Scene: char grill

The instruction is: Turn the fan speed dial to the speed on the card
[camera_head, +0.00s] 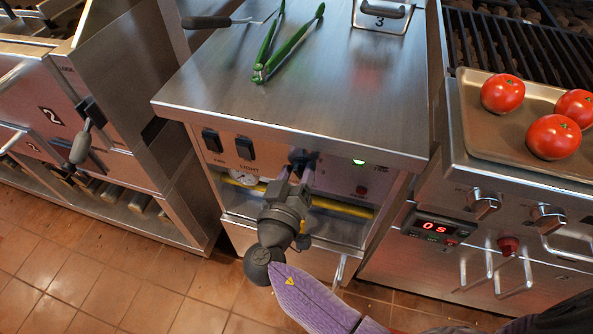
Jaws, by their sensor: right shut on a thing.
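My right gripper (301,162) reaches up from the bottom of the head view to the front panel (335,176) of the steel counter. It is shut on a dark knob at the panel, taken to be the fan speed dial; the fingers and wrist cover most of it, so its pointer and marks cannot be read. Two dark rocker switches (228,146) sit to the left on the same panel. A lit green lamp (359,162) is to the right of the gripper. I cannot make out a card with a speed on it. My left gripper is not in view.
Green tongs (287,46) and a dark-handled tool (206,22) lie on the countertop (330,95). Right are a tray (485,133) of tomatoes, grill knobs (484,204) and a timer reading 0s (437,229). A yellow bar (343,207) runs below the panel.

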